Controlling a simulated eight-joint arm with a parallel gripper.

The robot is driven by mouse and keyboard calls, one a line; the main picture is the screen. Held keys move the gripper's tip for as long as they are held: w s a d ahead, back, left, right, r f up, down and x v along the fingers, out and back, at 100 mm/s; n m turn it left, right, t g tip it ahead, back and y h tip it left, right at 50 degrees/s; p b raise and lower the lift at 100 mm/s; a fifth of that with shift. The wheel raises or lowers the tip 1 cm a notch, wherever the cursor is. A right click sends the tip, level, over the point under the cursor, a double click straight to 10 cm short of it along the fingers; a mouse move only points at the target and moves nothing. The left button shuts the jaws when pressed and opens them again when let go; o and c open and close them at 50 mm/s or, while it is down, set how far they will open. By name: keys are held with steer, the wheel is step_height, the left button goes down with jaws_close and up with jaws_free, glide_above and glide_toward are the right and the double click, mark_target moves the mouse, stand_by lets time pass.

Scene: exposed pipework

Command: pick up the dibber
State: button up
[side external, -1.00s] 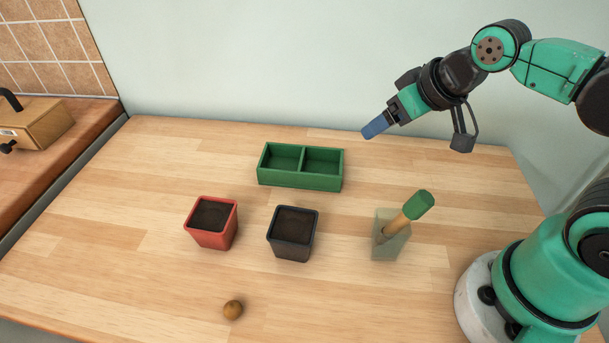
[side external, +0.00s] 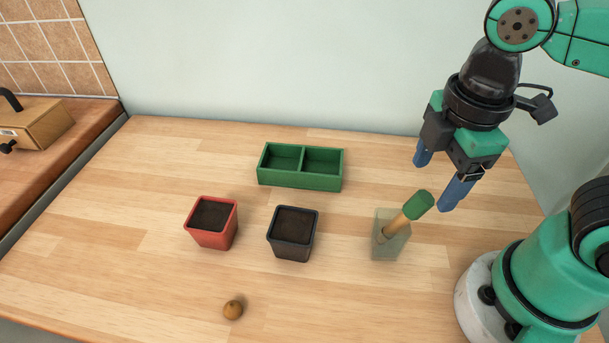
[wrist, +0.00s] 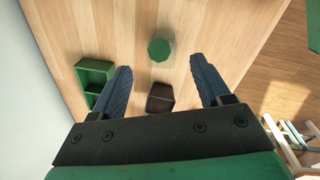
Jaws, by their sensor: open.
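The dibber (side external: 408,214) has a wooden shaft and a green handle end. It leans in a translucent holder (side external: 388,246) at the right of the table, handle up and tilted to the right. My gripper (side external: 437,187) has blue fingers spread apart, pointing down, and is empty. In the side view it is just above and behind the dibber's handle. In the wrist view the green handle end of the dibber (wrist: 159,49) shows ahead of the gap between the fingertips (wrist: 163,78), not between them. The lower shaft is partly hidden in the holder.
A black pot of soil (side external: 292,234) and a red pot of soil (side external: 211,222) stand left of the holder. A green two-part tray (side external: 300,167) lies behind them. A small brown ball (side external: 233,310) lies at the front. The tabletop between is clear.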

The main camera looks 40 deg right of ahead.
mark_target(424, 196)
steer(key=shift+w+d+f, duration=0.1)
steer(key=shift+w+f, duration=0.05)
steer(key=shift+f, duration=1.35)
steer(key=shift+w+d+f, duration=0.1)
steer(key=shift+f, duration=1.35)
jaws_close()
